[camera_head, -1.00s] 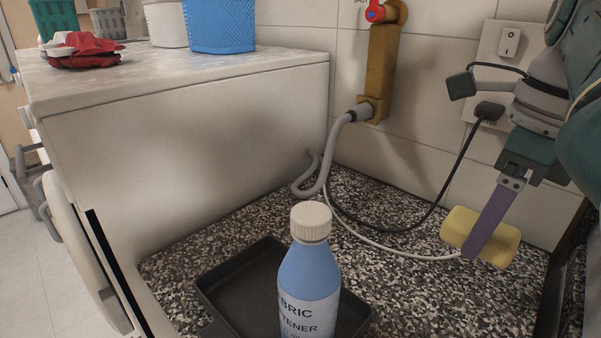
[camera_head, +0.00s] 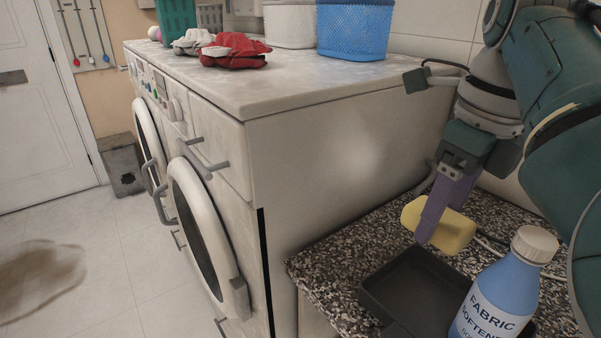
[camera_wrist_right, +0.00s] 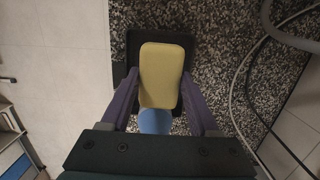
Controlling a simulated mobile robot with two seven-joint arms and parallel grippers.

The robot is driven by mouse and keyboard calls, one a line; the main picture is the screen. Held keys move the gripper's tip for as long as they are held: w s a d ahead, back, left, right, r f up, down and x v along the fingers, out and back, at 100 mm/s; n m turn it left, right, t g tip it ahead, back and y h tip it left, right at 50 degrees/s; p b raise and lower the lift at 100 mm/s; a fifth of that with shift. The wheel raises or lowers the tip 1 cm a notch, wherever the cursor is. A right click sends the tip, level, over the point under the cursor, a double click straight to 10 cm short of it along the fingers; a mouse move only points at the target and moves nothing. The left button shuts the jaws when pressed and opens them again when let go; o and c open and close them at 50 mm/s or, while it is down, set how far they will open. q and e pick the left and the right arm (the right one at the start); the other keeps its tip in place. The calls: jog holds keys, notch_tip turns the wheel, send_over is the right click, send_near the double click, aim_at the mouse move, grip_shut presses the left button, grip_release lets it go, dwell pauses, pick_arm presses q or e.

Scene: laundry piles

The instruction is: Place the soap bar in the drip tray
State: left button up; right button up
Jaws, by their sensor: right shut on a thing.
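The yellow soap bar (camera_head: 449,232) is held by my right gripper (camera_head: 432,222), whose purple fingers are shut on it. In the right wrist view the soap bar (camera_wrist_right: 161,75) sits between the two fingers, above part of the dark drip tray (camera_wrist_right: 133,50). In the head view the black drip tray (camera_head: 375,291) lies on the speckled counter, just below and left of the soap, which is held above it. My left gripper is not in view.
A blue fabric softener bottle (camera_head: 500,290) with a white cap stands at the tray's right side, hiding part of it. The washing machine (camera_head: 330,160) rises left of the counter, with a red cloth (camera_head: 236,52) and a blue basket (camera_head: 355,30) on top.

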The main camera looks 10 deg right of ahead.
jog(key=b, duration=0.1)
send_over(410, 295)
jog(key=f, duration=0.8)
jog(key=shift+s+d+f, duration=0.15)
jog(key=shift+s+f, duration=0.05)
jog(key=shift+f, duration=0.15)
jog(key=shift+f+b, duration=0.65)
jog(key=shift+f, duration=1.2)
jog(key=shift+f, duration=0.2)
jog(key=o, duration=1.4)
jog(key=shift+o, duration=0.2)
jog(key=r+p, duration=0.1)
jog(key=r, duration=0.2)
jog(key=r+p, duration=0.1)
jog(key=r, duration=0.3)
jog(key=s+r+p, duration=0.1)
jog(key=r, duration=0.3)
jog(key=shift+d+r, duration=0.1)
jog(key=shift+d, duration=0.1)
jog(key=shift+s+r, duration=0.15)
jog(key=shift+r, duration=0.45)
